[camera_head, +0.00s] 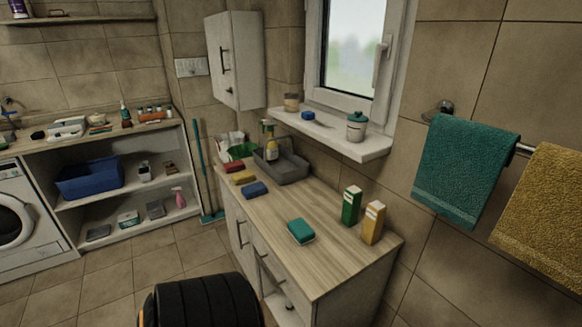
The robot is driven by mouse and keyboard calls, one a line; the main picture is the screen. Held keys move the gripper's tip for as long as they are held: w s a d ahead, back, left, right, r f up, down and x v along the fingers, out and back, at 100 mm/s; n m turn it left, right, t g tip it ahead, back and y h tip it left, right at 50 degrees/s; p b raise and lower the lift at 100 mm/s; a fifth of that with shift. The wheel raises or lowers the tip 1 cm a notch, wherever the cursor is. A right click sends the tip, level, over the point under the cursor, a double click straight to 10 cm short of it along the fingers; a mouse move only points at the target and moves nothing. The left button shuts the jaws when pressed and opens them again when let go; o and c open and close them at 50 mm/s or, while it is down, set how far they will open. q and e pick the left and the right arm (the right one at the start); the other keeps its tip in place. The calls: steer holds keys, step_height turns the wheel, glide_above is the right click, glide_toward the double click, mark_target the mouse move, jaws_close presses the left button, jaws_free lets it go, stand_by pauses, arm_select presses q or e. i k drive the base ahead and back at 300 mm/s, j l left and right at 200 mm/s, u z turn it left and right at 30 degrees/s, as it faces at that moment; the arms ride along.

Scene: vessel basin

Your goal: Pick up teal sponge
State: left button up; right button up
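The teal sponge (301,231) lies flat on the wooden top of the counter (323,262), towards its front right part. Nothing covers it and nothing touches it. Neither my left gripper nor my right gripper shows in the head view, so I cannot tell where they are relative to the sponge.
Green (350,206) and yellow cartons (373,223) stand right of the sponge. Blue (255,189), yellow (242,177) and red sponges (233,166) lie farther back, beside a grey basin (283,163). A windowsill (335,137) juts out above. The counter around the teal sponge is clear.

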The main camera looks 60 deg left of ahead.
mark_target(303, 234)
steer(key=j+u, duration=0.2)
steer(key=u, duration=0.15)
steer(key=j+u, duration=0.2)
steer(key=u, duration=0.15)
steer(key=j+u, duration=0.15)
steer(key=u, duration=0.8)
steer(key=j+z, duration=0.1)
steer(key=z, duration=0.3)
steer(key=j+z, duration=0.15)
steer(key=z, duration=0.25)
steer(key=j+z, duration=0.1)
steer(key=z, duration=0.3)
steer(key=j+z, duration=0.1)
steer(key=z, duration=0.25)
steer(key=k+j+u, duration=0.2)
steer(key=k+j, duration=0.05)
steer(key=j, duration=0.05)
